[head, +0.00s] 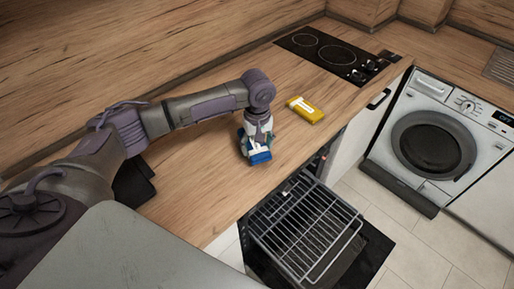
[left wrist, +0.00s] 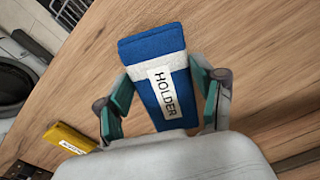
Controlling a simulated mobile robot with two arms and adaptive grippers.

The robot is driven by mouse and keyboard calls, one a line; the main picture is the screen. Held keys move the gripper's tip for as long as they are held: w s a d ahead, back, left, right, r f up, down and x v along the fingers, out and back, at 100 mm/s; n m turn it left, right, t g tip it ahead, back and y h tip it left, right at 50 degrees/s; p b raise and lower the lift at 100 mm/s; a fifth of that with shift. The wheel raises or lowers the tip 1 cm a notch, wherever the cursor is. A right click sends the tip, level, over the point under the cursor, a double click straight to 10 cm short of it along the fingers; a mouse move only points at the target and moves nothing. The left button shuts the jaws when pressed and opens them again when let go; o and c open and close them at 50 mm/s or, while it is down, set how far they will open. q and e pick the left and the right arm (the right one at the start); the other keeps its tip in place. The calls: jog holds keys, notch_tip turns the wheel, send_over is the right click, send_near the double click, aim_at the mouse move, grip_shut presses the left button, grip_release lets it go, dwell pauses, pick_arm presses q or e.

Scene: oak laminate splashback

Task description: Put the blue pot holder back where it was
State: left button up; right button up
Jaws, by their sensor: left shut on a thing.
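The blue pot holder (head: 260,156) has a white band and a label reading HOLDER. In the head view it is at the wooden counter, under the end of my left arm. My left gripper (head: 256,143) is shut on it. In the left wrist view the pot holder (left wrist: 157,58) sits between the two teal-padded fingers of my left gripper (left wrist: 160,100), with the wood behind it. I cannot tell whether it touches the counter. My right gripper is not in view.
A yellow packet (head: 306,110) lies on the counter (head: 205,205) right of my left gripper. A black hob (head: 335,58) is farther back. The oven door is open with a wire rack (head: 305,235) out, in front of the counter. A washing machine (head: 435,140) stands at the right.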

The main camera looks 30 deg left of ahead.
aim_at(257, 148)
pick_arm(q)
notch_tip(257, 148, down, 3)
jog(key=shift+a, duration=0.1)
jog(key=o, duration=1.3)
jog(key=shift+r, duration=0.1)
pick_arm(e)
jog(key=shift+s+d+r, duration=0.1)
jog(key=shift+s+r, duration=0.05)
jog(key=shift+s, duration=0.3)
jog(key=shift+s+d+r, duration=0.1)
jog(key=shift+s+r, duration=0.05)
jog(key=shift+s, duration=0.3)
pick_arm(q)
notch_tip(257, 148, up, 12)
jog(key=shift+f+b, duration=0.1)
jog(key=shift+b, duration=0.9)
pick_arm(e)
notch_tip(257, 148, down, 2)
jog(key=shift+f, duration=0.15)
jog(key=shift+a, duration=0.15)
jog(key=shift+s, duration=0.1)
